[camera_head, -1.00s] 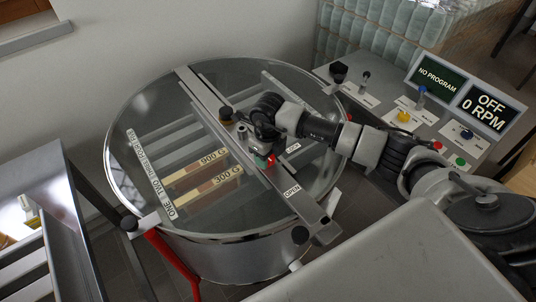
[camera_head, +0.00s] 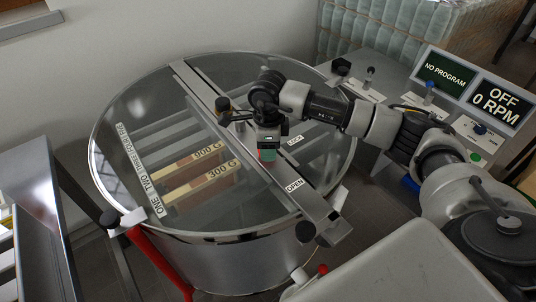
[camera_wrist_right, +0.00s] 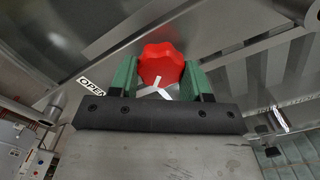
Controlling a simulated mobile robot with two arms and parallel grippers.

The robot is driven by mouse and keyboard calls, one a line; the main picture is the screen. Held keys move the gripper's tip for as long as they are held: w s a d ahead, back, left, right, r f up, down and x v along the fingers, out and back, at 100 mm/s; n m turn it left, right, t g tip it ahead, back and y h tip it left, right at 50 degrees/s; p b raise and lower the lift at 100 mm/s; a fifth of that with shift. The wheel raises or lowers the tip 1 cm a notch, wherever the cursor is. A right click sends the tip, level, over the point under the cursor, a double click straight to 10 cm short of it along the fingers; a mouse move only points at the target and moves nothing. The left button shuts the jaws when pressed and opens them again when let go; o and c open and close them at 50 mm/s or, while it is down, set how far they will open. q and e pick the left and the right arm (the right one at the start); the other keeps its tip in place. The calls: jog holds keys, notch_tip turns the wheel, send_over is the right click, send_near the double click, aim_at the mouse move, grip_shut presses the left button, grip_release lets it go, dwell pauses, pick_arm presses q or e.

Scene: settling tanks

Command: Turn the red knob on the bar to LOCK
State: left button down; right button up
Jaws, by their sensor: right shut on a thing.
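The red knob (camera_wrist_right: 161,63) is lobed and sits on the steel bar (camera_head: 209,97) across the round tank. In the right wrist view it lies between the two green fingertips of my right gripper (camera_wrist_right: 161,78), which is shut on it. A white mark shows below the knob. In the head view my right gripper (camera_head: 267,153) comes down onto the bar and hides most of the knob. The OPEN label (camera_head: 295,186) is on the bar's near part, and the LOCK label (camera_head: 294,140) is beyond the gripper to the right. My left gripper is out of view.
The tank's clear lid (camera_head: 140,110) shows frames marked 900 G and 300 G below it. The control panel (camera_head: 375,85) at the right has screens reading NO PROGRAM and OFF 0 RPM. A metal trough (camera_head: 35,190) stands left.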

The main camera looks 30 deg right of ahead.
jog(key=n+b, duration=0.5)
jog(key=shift+w+f+n, duration=0.1)
jog(key=shift+w+n, duration=0.05)
jog(key=shift+n, duration=0.15)
jog(key=n+b, duration=0.2)
jog(key=shift+n+b, duration=0.4)
jog(key=shift+r+n+b, duration=0.2)
jog(key=shift+n+b, duration=0.25)
jog(key=shift+n, duration=0.25)
jog(key=shift+w, duration=0.1)
jog(key=o, duration=0.9)
notch_tip(320, 180, up, 11)
jog(key=shift+f+b, duration=0.1)
jog(key=shift+b, duration=0.45)
